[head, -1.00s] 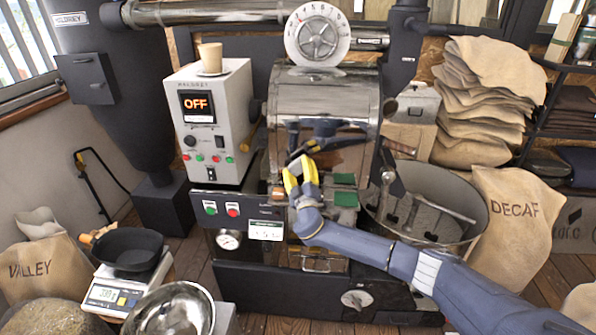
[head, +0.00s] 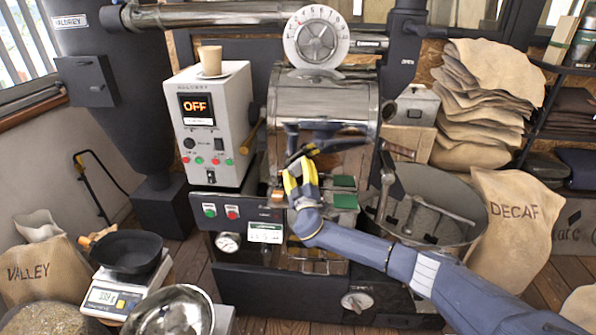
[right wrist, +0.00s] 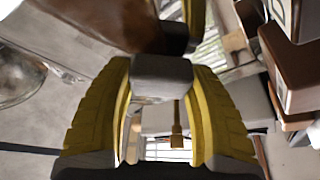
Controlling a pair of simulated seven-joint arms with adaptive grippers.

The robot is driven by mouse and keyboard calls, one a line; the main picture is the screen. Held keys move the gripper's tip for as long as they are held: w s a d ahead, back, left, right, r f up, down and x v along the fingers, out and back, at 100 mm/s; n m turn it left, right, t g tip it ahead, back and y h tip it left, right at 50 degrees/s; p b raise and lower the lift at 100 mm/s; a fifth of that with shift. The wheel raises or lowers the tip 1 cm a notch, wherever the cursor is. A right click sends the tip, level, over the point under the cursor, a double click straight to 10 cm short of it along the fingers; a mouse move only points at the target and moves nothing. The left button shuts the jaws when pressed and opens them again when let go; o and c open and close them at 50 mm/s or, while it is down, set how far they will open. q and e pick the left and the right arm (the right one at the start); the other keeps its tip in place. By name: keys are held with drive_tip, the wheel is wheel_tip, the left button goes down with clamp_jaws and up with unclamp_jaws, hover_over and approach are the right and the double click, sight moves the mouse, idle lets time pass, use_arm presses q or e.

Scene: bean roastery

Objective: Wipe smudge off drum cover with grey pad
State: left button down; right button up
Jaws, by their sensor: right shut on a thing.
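My right gripper (head: 301,168), with yellow fingers, is in front of the roaster's shiny metal drum cover (head: 325,92), at its lower front. It is shut on the grey pad (right wrist: 162,72), which sits between the yellow fingers in the right wrist view; in the head view the fingers hide most of the pad. Brown and dark patches show on the cover, but I cannot tell smudge from reflection. I cannot tell whether the pad touches the cover. My left gripper is not in view.
A control box (head: 212,125) reading OFF, with a cup (head: 210,60) on top, stands left of the drum. A round cooling bin (head: 440,190) is at the right, close to my right arm. A scale (head: 115,290) with a black pan (head: 128,250) and a metal bowl (head: 172,312) are at lower left.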

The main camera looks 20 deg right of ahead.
sight(328, 163)
drive_tip(key=shift+w+d, duration=0.25)
drive_tip(key=shift+w, duration=0.4)
drive_tip(key=shift+d, duration=0.15)
drive_tip(key=shift+s+d, duration=0.4)
drive_tip(key=shift+d, duration=0.4)
drive_tip(key=shift+s+d, duration=0.4)
drive_tip(key=shift+d, duration=0.4)
drive_tip(key=shift+s+d, duration=0.2)
drive_tip(key=shift+d, duration=0.45)
drive_tip(key=shift+s+d, duration=0.25)
drive_tip(key=shift+d, duration=0.4)
drive_tip(key=shift+s+d, duration=0.2)
drive_tip(key=shift+d, duration=0.45)
drive_tip(key=shift+s+d, duration=0.5)
drive_tip(key=shift+d, duration=0.65)
drive_tip(key=shift+s+d, duration=0.45)
drive_tip(key=shift+d, duration=0.75)
drive_tip(key=shift+s+d, duration=0.5)
drive_tip(key=shift+d, duration=0.65)
drive_tip(key=shift+a, duration=0.15)
drive_tip(key=shift+w+a, duration=0.35)
drive_tip(key=shift+a, duration=0.55)
drive_tip(key=shift+w+a, duration=0.3)
drive_tip(key=shift+a, duration=0.55)
drive_tip(key=shift+w+a, duration=0.1)
drive_tip(key=shift+a, duration=0.1)
